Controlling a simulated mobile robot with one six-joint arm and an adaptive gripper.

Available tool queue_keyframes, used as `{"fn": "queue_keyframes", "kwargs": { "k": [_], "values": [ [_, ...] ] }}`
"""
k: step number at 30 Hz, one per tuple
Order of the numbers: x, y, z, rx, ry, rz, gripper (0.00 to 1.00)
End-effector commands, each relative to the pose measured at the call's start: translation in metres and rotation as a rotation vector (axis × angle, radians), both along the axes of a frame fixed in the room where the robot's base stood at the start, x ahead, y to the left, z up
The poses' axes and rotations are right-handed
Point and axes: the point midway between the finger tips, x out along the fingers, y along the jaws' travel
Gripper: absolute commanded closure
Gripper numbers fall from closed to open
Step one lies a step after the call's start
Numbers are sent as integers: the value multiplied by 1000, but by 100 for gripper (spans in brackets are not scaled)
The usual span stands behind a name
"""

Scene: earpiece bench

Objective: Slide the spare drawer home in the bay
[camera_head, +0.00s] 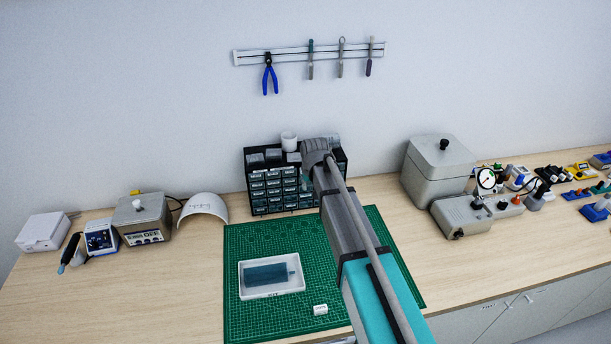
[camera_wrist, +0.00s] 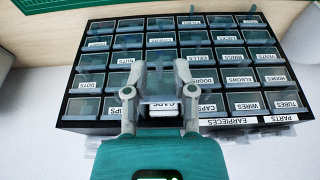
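A dark teal, see-through drawer-like piece (camera_head: 267,274), with a small tab at its right end, lies in a white tray (camera_head: 299,288) on the green mat; I take it as the spare drawer. The black drawer cabinet (camera_head: 251,190) stands at the back of the bench and fills much of the wrist view (camera_wrist: 63,124). Its bays hold labelled, see-through drawers. My gripper (camera_head: 307,180) is in front of the cabinet. In the wrist view my gripper (camera_wrist: 163,68) has its fingers apart, across a middle column; they hide part of the fronts there. I cannot make out the empty bay.
Left of the mat (camera_head: 240,240) stand a curved white piece (camera_head: 204,207), a grey box (camera_head: 143,218) and a blue-faced unit (camera_head: 101,237). A small white block (camera_head: 320,309) lies near the tray. A grey lidded box (camera_head: 438,170) and several small devices stand to the right.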

Motion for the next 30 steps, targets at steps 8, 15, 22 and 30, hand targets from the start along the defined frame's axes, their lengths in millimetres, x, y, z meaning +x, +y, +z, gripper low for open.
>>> {"fn": "queue_keyframes", "kwargs": {
  "k": [8,15,22,30],
  "values": [
    [3,1,-10,0,0,0,66],
    [3,1,-10,0,0,0,66],
    [3,1,-10,0,0,0,77],
    [3,1,-10,0,0,0,100]
  ]
}}
